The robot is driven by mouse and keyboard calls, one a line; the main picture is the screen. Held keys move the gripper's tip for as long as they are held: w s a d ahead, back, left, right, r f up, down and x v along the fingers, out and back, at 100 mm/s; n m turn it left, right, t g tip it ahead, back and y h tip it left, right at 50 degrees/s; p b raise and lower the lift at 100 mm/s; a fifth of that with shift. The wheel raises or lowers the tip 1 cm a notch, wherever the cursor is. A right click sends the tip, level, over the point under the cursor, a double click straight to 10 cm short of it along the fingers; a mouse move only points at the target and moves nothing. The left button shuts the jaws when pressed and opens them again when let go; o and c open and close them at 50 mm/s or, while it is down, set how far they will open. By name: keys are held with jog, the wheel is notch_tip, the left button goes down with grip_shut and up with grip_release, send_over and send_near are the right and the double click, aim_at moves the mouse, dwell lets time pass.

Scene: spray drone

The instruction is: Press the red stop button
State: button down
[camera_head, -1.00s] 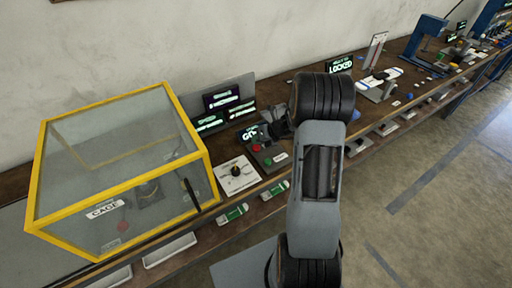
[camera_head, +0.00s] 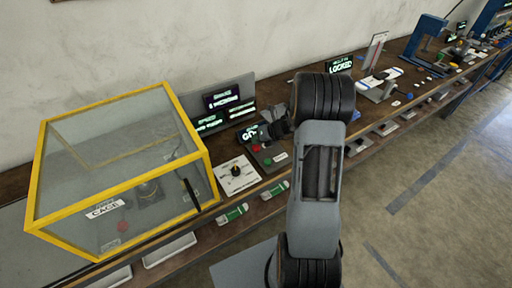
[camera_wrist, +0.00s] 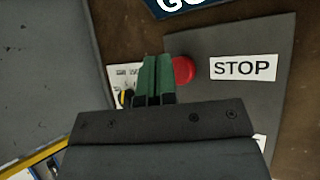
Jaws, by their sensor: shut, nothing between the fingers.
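The red stop button (camera_wrist: 183,70) is a round red cap on a dark grey panel (camera_wrist: 215,90), beside a white STOP label (camera_wrist: 243,68). In the head view the red button (camera_head: 255,148) shows on the small control box next to a green button (camera_head: 268,161). My gripper (camera_wrist: 155,78) has its green fingers closed together and empty. In the wrist view the fingertips lie just left of the red button and hide part of its left edge. I cannot tell whether they touch it. In the head view my gripper (camera_head: 268,131) is above the rear of the box.
A yellow-framed clear cage (camera_head: 120,170) stands at left. A white panel with a black knob (camera_head: 237,173) sits between cage and control box. Lit screens (camera_head: 228,110) stand behind. A LOCKED display (camera_head: 339,66) and other stations continue along the bench to the right.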

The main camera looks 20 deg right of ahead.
aim_at(257, 146)
jog(key=shift+f, duration=0.4)
jog(key=shift+f+b, duration=0.55)
dwell(0.6)
jog(key=shift+r, duration=0.15)
dwell(0.3)
jog(key=shift+r+p, duration=0.85)
jog(key=shift+p, duration=0.1)
jog(key=shift+r, duration=0.1)
notch_tip(257, 146, up, 5)
jog(key=p, duration=0.4)
jog(key=shift+p, duration=0.4)
